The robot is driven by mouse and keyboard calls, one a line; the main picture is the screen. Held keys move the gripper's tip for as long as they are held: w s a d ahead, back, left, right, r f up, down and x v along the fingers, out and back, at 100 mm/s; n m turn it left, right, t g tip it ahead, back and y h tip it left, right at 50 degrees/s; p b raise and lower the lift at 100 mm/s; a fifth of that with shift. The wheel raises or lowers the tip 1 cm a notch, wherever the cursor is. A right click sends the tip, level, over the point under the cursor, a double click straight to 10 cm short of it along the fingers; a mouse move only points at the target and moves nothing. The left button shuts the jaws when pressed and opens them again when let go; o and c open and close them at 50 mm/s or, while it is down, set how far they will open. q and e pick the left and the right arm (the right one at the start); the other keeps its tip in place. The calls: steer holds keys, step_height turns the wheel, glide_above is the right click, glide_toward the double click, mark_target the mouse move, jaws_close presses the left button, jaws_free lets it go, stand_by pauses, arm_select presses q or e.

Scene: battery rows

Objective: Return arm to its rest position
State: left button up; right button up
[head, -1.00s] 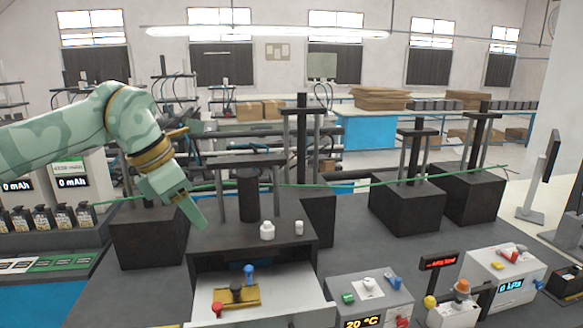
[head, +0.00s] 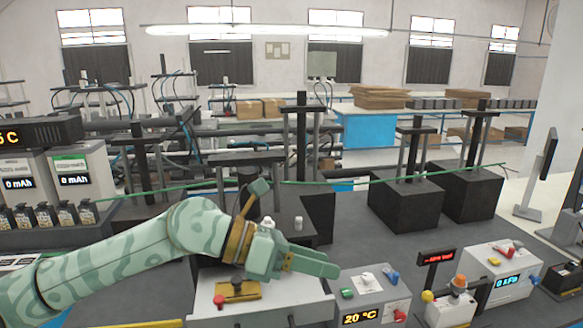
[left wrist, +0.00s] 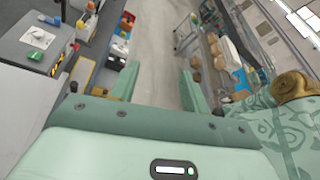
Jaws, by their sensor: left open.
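My left arm reaches in from the lower left of the head view, its pale green patterned forearm low over the bench. My left gripper (head: 318,264) points right, in front of the black press and above the white drawer unit (head: 285,302). In the left wrist view the two green fingers of my left gripper (left wrist: 160,88) stand apart with nothing between them, over the floor. My right gripper is not in view.
The yellow plate (head: 238,291) with a red knob lies just below my left wrist. A grey temperature box (head: 372,300) stands right of the gripper. Black press blocks (head: 405,205) stand behind. Battery cells (head: 45,215) line the left side.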

arm_select(q)
step_height(320, 180, up, 4)
steer(key=s+d+n+t+h, duration=0.2)
steer(key=d+n+t+h, duration=0.15)
steer(key=n+h, duration=0.3)
steer(key=w+a+f+n+t+y, duration=0.1)
steer(key=a+f+n+t+y, duration=0.65)
steer(key=n, duration=0.65)
steer(key=w+a+f+n+t+y, duration=0.2)
steer(key=a+f+n+t+y, duration=0.3)
steer(key=a+n+t+y, duration=0.55)
steer(key=s+a+f+n+g+y, duration=0.7)
steer(key=s+a+f+n+g, duration=0.55)
steer(key=s+a+f, duration=0.6)
steer(key=s+d+f+g+h+b, duration=0.1)
steer(key=s+d+f+g+b, duration=0.15)
steer(key=f, duration=0.95)
steer(key=s+d+f+m+g+h+b, duration=0.1)
steer(key=f+b, duration=0.2)
steer(key=f, duration=0.8)
steer(key=s+d+f+g+h+b, duration=0.1)
steer(key=s+f+g+b, duration=0.1)
steer(key=f, duration=1)
steer(key=s+f+n+g+h+b, duration=0.1)
steer(key=s+f+b, duration=0.5)
steer(key=s+f, duration=1.3)
step_height(320, 180, down, 2)
steer(key=shift+s+n+g, duration=0.4)
steer(key=shift+n+g, duration=0.45)
steer(key=shift+n, duration=0.1)
